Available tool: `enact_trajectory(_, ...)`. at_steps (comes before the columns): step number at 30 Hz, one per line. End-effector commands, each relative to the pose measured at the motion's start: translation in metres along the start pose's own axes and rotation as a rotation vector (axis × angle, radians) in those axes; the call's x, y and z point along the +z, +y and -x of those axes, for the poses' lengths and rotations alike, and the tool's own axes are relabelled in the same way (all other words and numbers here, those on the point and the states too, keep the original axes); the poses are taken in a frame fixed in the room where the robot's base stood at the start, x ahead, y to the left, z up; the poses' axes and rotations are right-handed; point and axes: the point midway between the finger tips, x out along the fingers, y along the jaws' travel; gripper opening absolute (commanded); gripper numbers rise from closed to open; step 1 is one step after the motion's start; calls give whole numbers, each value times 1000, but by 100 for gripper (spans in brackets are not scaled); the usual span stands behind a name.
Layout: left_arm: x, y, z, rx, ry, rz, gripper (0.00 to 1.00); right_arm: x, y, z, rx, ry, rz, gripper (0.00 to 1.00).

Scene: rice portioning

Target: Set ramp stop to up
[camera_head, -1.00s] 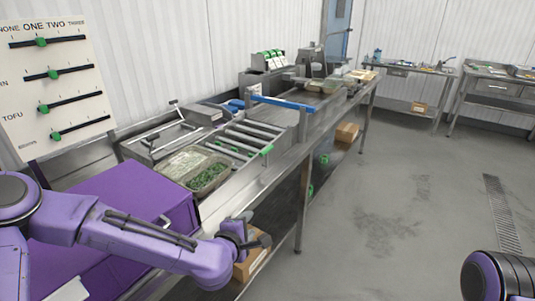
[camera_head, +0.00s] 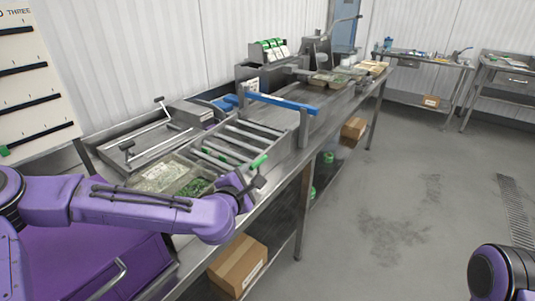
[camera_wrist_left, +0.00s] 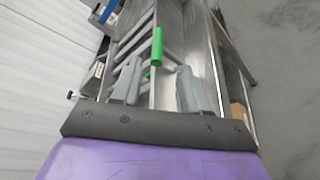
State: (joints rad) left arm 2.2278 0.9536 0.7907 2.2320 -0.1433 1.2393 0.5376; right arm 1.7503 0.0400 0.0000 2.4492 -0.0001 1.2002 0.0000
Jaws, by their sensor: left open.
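A green handle (camera_head: 258,162), which looks like the ramp stop's grip, sits at the near right edge of the roller ramp (camera_head: 236,138). In the left wrist view the green handle (camera_wrist_left: 158,47) is a short cylinder just beyond my fingertips, roughly in line with the gap. My left gripper (camera_head: 259,179) is open and empty, close beside the handle at the table's front edge; its fingers (camera_wrist_left: 157,72) also show in the left wrist view. I cannot tell whether they touch it. Of my right arm only a purple link shows at lower right; its gripper is out of view.
Food trays (camera_head: 162,174) with pale and green contents stand left of the ramp, partly behind my left arm. A blue bar (camera_head: 283,103) crosses the ramp's far end. A cardboard box (camera_head: 238,266) sits on the lower shelf. The floor at right is free.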

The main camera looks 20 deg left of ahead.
Motion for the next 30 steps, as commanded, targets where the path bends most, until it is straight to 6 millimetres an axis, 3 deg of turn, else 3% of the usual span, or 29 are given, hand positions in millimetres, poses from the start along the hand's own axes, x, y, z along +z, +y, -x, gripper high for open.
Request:
enact_trajectory(5, 4, -1, -21, -4, -4, -4, 44, -2, 1, 6, 1, -1, 0, 43)
enact_trajectory(15, 10, -4, -94, -9, -11, -4, 44, -9, 2, 22, 1, -1, 0, 43)
enact_trajectory(19, 9, -4, -105, -8, -11, -4, 44, -9, 2, 24, 1, -1, 0, 43)
enact_trajectory(27, 8, -4, -108, -7, -10, -3, 44, -9, 2, 23, 1, -1, 0, 43)
enact_trajectory(30, 7, -4, -107, -7, -10, -3, 12, -9, 2, 23, 0, -1, 0, 43)
